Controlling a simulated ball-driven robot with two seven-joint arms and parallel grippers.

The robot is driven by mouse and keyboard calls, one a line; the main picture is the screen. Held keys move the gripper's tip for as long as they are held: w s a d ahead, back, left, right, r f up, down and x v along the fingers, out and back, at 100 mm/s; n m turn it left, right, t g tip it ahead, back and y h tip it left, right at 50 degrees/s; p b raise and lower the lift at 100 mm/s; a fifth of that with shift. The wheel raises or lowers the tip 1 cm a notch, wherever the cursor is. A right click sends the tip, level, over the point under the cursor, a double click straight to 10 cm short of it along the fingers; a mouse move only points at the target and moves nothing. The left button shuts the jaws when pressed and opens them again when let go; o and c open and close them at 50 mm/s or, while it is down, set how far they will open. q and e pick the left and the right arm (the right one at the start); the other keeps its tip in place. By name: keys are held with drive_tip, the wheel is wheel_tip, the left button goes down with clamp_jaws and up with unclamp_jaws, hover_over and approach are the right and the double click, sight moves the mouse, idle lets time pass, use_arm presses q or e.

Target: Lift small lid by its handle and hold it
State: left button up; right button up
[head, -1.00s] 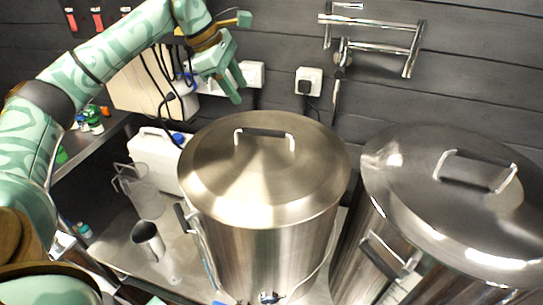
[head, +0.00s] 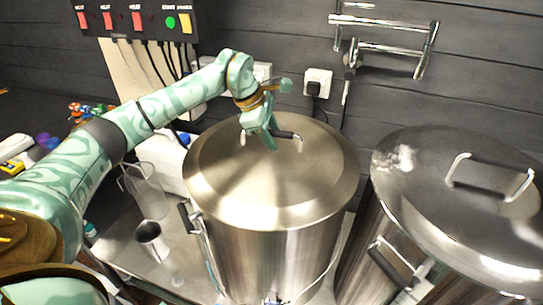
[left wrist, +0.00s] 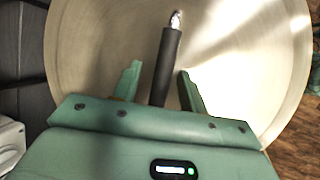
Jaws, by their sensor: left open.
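The small lid (head: 265,190) is a round brushed-steel lid lying on the left steel pot (head: 270,260). Its handle (head: 288,135) has a black grip on bright metal posts. My left gripper (head: 268,138) is over the handle in the head view and hides part of it. In the left wrist view, the black handle (left wrist: 167,62) runs between the two open fingers (left wrist: 160,74), with a gap on each side. The lid (left wrist: 240,50) fills most of that view. My right gripper is not in view.
A second steel pot with a shiny lid (head: 420,190) and its own handle stands close on the right. A clear jug (head: 148,190), a metal cup (head: 151,240) and a white canister stand left of the pot. A rail (head: 385,47) and sockets are on the wall behind.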

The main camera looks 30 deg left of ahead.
use_arm(q)
clamp_jaws()
drive_tip(key=shift+r, duration=0.1)
drive_tip(key=shift+r, duration=0.15)
